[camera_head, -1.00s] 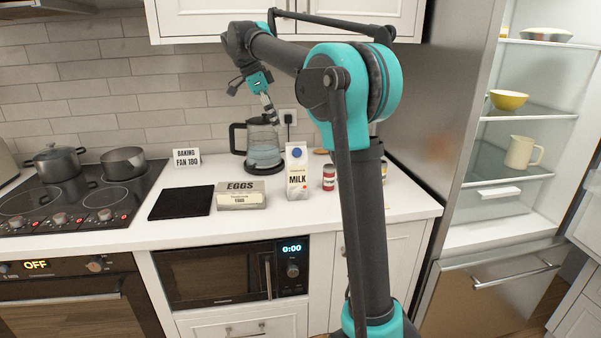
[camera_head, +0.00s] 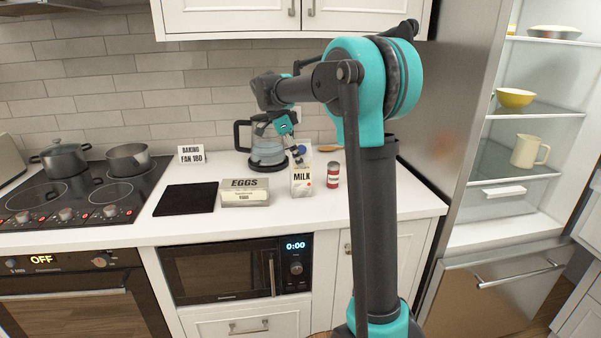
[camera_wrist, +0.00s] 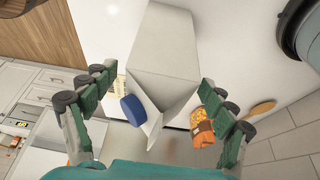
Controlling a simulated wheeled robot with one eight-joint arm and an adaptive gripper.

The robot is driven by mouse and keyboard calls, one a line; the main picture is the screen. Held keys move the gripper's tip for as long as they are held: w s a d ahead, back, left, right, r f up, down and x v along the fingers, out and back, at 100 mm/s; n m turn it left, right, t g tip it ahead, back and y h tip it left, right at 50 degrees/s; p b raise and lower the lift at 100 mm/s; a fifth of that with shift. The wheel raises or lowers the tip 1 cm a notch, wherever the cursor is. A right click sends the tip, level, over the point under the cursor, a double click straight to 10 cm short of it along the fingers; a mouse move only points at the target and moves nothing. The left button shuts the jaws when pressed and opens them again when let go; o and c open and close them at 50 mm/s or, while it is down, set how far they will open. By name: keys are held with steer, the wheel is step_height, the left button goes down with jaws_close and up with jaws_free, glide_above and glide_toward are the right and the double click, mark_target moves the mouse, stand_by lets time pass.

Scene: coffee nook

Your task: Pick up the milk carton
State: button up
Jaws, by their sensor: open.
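The milk carton (camera_head: 301,178) stands upright on the white counter, white with a "MILK" label and a blue cap. In the wrist view the carton (camera_wrist: 165,45) lies between my two fingers, its gabled top and blue cap toward the palm. My gripper (camera_wrist: 160,110) is open, with a finger on each side of the carton and gaps visible on both sides. In the head view my gripper (camera_head: 296,152) is just above and at the carton's top; its fingertips are small and partly hidden there.
An egg box (camera_head: 245,193) stands close left of the carton and a red-labelled can (camera_head: 333,176) close right. The glass kettle (camera_head: 267,147) is behind. A black board (camera_head: 186,200) lies farther left. The counter's front strip is clear.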

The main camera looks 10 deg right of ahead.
steer(key=shift+x, duration=1.25)
jaws_close()
steer(key=shift+r, duration=0.15)
